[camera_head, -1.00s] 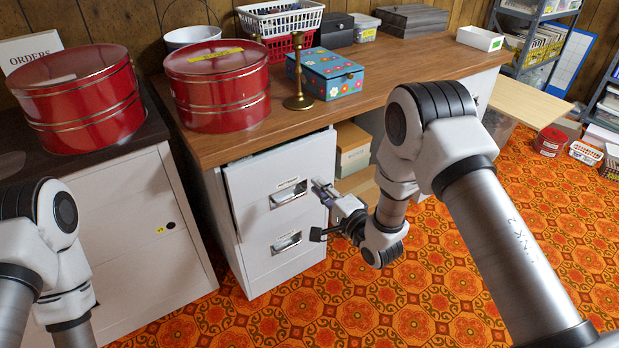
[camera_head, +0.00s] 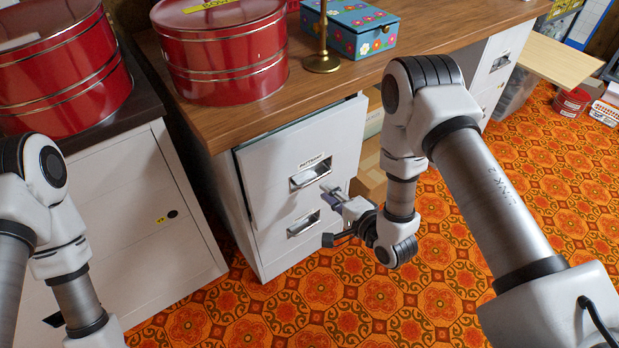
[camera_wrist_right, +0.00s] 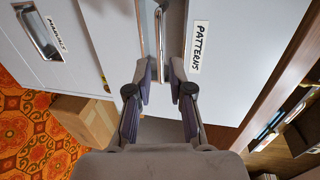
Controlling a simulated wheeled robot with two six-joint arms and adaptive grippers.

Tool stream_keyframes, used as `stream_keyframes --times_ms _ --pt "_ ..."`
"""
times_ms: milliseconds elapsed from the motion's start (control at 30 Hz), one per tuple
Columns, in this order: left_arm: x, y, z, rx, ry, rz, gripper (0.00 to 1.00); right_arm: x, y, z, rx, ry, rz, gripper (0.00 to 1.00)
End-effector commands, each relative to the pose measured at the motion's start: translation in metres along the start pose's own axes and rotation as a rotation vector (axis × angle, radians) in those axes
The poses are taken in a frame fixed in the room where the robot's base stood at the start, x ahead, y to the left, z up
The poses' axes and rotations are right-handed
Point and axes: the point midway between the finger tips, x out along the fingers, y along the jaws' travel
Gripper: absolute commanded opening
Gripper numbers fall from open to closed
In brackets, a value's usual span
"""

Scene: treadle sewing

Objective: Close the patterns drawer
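The patterns drawer (camera_head: 275,175) is the upper white drawer of the desk pedestal, labelled PATTERNS. Its front stands a little proud of the desk, with a dark gap along its top and left side. It also shows in the right wrist view (camera_wrist_right: 225,75), with its metal handle (camera_wrist_right: 158,40). My right gripper (camera_head: 334,194) is close in front of it, to the lower right of the handle (camera_head: 310,174). In the right wrist view the open fingers (camera_wrist_right: 159,78) lie either side of the handle's near end; contact is unclear. My left gripper is out of view.
Below is the manuals drawer (camera_wrist_right: 45,35), apparently closed. The wooden desktop (camera_head: 400,45) overhangs the drawers and holds a red tin (camera_head: 225,60), a brass candlestick (camera_head: 322,40) and a flowered box (camera_head: 350,28). A white cabinet (camera_head: 130,200) stands left. The patterned floor in front is clear.

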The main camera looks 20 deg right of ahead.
Motion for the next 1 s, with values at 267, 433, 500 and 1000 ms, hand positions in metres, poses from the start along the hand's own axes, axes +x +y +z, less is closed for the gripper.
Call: stream_keyframes --times_ms 267,433,500,1000 --pt "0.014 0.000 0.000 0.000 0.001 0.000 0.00 0.053 0.000 0.001 -0.004 -0.001 -0.005 0.21" --pt "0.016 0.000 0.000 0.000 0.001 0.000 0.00 0.069 -0.001 0.000 -0.002 -0.001 -0.002 0.21" --pt "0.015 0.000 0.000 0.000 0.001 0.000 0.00 0.069 -0.002 0.000 -0.001 0.000 -0.002 0.21" --pt "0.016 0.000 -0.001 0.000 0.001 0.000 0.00 0.073 -0.002 0.000 -0.002 -0.001 -0.003 0.00"
